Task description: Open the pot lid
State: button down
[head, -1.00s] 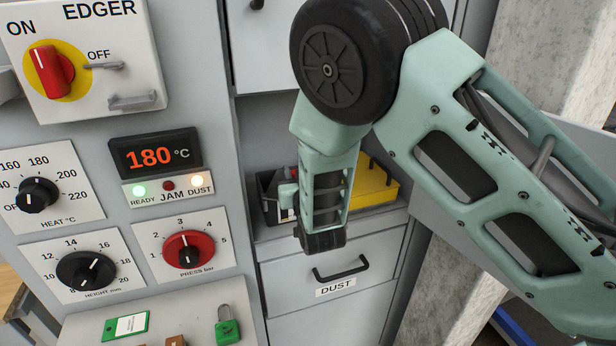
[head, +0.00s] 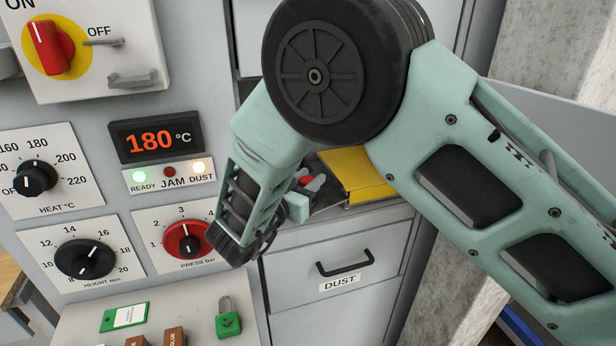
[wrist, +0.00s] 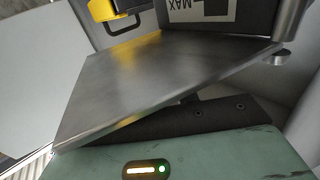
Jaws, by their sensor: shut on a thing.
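The pot lid (wrist: 165,75) appears to be the flat grey metal plate that fills the middle of the wrist view. It lies at a slant in the picture. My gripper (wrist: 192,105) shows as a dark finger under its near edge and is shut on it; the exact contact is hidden. Behind the lid, a dark wall with a white MAX label (wrist: 200,9) shows, likely the pot's. In the head view my arm hides the lid, the pot and the fingertips.
A yellow box (head: 356,172) sits in the recess right of the control panel. A small red and grey item (head: 310,183) shows beside my wrist. The DUST drawer (head: 340,275) is shut below. My wrist overlaps the red pressure dial (head: 180,240) in the picture.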

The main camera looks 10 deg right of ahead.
jog(key=shift+s+a+m+g+h, duration=0.15)
jog(key=shift+s+m+g+h, duration=0.1)
jog(key=shift+m+g+h, duration=0.2)
jog(key=shift+r, duration=0.1)
jog(key=c, duration=1.1)
grip_release()
jog(key=b+v, duration=0.3)
jog(key=v, duration=1.4)
jog(key=shift+a, duration=0.2)
jog(key=shift+s, duration=0.15)
